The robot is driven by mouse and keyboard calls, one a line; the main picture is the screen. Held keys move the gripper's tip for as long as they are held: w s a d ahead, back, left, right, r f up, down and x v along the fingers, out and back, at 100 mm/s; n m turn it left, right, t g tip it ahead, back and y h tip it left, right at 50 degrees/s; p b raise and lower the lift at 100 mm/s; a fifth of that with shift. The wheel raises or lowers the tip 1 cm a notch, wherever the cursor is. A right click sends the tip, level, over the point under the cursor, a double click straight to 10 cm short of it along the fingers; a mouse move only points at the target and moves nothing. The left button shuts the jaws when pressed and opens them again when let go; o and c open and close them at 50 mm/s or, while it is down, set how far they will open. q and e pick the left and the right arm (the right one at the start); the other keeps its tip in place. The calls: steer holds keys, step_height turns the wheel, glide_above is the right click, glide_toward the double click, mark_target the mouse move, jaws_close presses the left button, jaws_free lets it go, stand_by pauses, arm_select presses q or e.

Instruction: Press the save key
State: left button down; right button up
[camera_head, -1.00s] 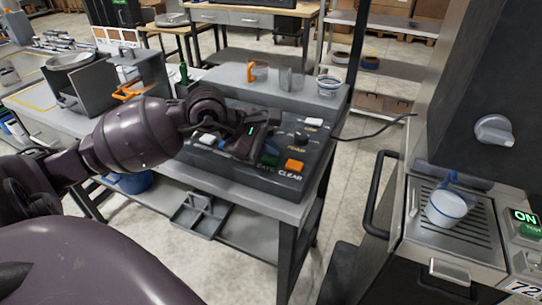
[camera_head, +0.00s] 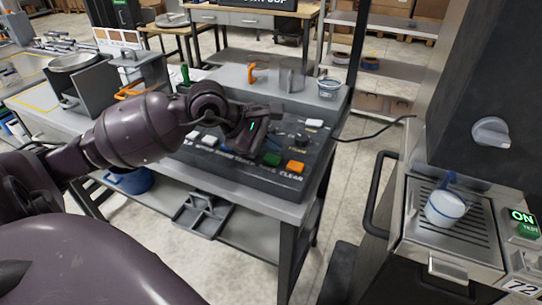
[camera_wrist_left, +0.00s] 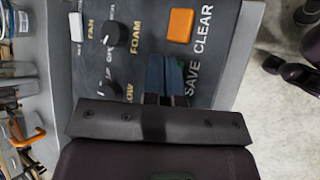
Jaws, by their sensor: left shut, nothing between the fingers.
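The save key (camera_head: 271,159) is a green key on the dark control panel (camera_head: 245,175), just left of the orange clear key (camera_head: 295,167). My left gripper (camera_head: 246,150) is over the panel beside the green key in the head view, shut and empty. The orange clear key (camera_wrist_left: 180,25) shows clearly past the fingertips there. I cannot tell whether the fingers touch the key. My right gripper is not in view.
A black foam knob (camera_wrist_left: 115,33) and white keys, one of them at the panel's back (camera_head: 314,123), are close by. Cups (camera_head: 328,86) stand behind the panel. A machine with a drip tray (camera_head: 449,238) and a cup (camera_head: 445,207) is at the right.

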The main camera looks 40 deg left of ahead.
mark_target(271, 159)
arm_select(q)
steer(key=shift+r, duration=0.1)
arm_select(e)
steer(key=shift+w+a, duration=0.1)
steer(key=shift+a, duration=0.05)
arm_select(q)
steer(key=shift+r+p, duration=0.3)
steer(key=shift+r, duration=0.25)
steer(key=shift+r+p, duration=0.75)
steer(key=shift+r, duration=1.15)
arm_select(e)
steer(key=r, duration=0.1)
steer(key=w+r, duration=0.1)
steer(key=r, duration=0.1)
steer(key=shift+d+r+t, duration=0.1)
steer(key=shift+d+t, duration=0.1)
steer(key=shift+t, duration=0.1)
arm_select(q)
steer(key=shift+f, duration=0.1)
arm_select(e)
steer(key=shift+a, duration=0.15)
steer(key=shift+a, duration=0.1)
